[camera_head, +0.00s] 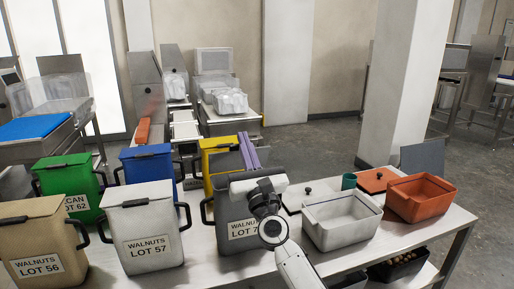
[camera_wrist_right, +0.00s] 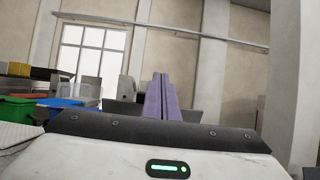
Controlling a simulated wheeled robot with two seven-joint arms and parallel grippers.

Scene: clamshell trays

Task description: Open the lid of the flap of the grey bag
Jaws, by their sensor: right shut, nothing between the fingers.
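The grey bag (camera_head: 232,236) stands upright on the table, with a white label reading "WALNUTS LOT 7", the rest covered by my right arm. A dark grey panel (camera_head: 226,162) stands raised at the top of the bag and looks like its flap. My left gripper is not in view.
A white bag (camera_head: 152,232), a tan bag (camera_head: 42,240), green, blue and yellow bags stand to the left. A white bin (camera_head: 340,230) and an orange bin (camera_head: 420,200) are right.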

